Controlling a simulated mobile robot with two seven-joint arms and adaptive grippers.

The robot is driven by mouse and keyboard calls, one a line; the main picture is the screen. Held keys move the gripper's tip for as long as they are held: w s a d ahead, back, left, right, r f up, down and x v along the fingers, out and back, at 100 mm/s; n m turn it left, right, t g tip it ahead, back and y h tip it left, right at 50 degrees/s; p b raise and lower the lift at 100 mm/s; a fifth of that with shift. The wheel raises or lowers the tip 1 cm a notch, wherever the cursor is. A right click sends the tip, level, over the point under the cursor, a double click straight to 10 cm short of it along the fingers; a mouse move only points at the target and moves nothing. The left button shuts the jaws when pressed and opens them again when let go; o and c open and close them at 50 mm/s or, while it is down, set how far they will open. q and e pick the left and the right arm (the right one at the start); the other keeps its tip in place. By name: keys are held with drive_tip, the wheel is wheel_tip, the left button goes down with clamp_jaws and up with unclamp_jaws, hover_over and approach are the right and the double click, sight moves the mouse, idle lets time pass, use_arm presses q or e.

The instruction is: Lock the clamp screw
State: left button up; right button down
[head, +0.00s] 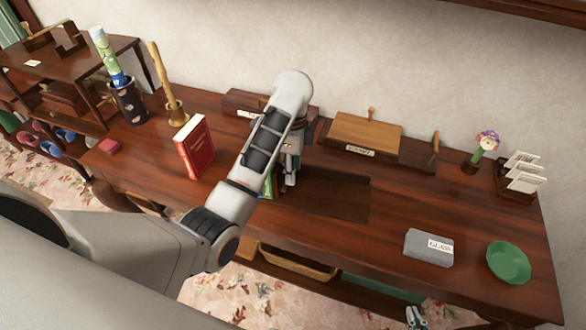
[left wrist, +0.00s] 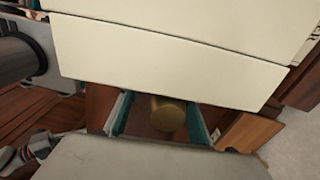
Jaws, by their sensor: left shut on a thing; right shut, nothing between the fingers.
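My left gripper (head: 290,177) is low over the middle of the desk, at the end of my arm that reaches in from the left. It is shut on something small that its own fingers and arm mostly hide. A thin green and yellow edge (head: 267,186) shows just left of it. In the left wrist view a round brass-coloured knob (left wrist: 168,113) sits between two teal strips, below large cream panels. I cannot tell for sure whether this knob is the clamp screw. My right gripper (head: 415,318) is shut and empty at the bottom edge, in front of the desk.
A red book (head: 195,148) stands left of my left arm. A wooden box (head: 363,133) is at the back. A grey labelled block (head: 428,248) and a green dish (head: 508,262) lie at the right. A flower pot and card rack (head: 518,180) stand behind them. The right-centre desk is clear.

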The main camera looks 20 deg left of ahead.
use_arm(q)
drive_tip(key=o, duration=1.1)
drive_tip(key=shift+a, duration=0.1)
drive_tip(key=shift+t, duration=0.3)
